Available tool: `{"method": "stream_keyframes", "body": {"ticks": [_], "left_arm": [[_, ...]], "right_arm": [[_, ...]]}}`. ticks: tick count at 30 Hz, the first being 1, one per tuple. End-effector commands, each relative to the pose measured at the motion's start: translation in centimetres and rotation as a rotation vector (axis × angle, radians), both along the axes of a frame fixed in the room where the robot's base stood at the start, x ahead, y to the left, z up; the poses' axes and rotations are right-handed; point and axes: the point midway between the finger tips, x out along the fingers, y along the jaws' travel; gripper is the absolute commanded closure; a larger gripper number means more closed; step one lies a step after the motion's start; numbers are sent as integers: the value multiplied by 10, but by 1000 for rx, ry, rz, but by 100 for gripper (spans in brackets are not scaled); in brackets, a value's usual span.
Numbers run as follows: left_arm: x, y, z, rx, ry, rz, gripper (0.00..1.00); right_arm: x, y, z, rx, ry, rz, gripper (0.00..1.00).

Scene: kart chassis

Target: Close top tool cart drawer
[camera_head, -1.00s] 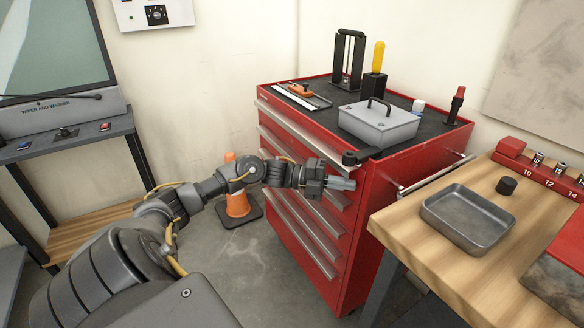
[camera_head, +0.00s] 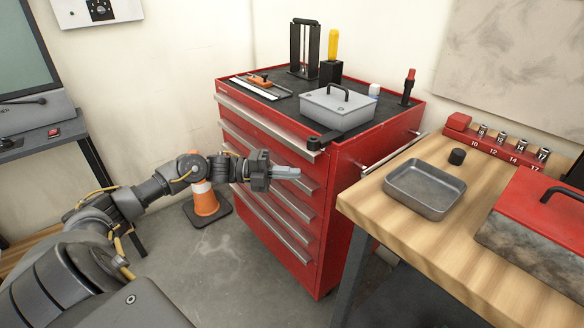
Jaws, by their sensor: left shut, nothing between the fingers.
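The red tool cart (camera_head: 345,205) stands in the middle of the view with a stack of drawers facing front left. The top drawer, with its long silver handle (camera_head: 262,121), is at the upper front edge. Its handle stands out from the cart front; I cannot tell if the drawer is slightly open. My left gripper (camera_head: 287,172) is shut and empty, fingers pointing right. It appears in front of the lower drawers near their right end, below the top handle. Contact with the cart cannot be judged. My right gripper is not in view.
A grey metal box (camera_head: 337,110), a yellow-handled tool (camera_head: 333,46) and a black stand (camera_head: 304,50) sit on the cart top. A wooden workbench (camera_head: 382,212) with a metal tray (camera_head: 424,190) is close on the right. An orange cone (camera_head: 206,202) stands behind my left arm.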

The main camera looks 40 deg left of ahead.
Motion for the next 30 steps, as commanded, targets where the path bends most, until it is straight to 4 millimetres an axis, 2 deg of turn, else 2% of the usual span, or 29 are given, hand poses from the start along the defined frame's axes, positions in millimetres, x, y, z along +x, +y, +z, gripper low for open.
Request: {"method": "stream_keyframes", "body": {"ticks": [3,9,15,26,30], "left_arm": [[-18,27,-4,4,8,7,100],[-36,56,-4,2,7,10,100],[-41,64,-3,0,5,6,100],[-41,64,-2,-1,6,4,100],[-30,71,-10,10,65,71,100]], "right_arm": [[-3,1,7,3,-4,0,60],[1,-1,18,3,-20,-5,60],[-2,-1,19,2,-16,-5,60],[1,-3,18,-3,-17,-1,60],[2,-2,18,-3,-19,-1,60]]}}
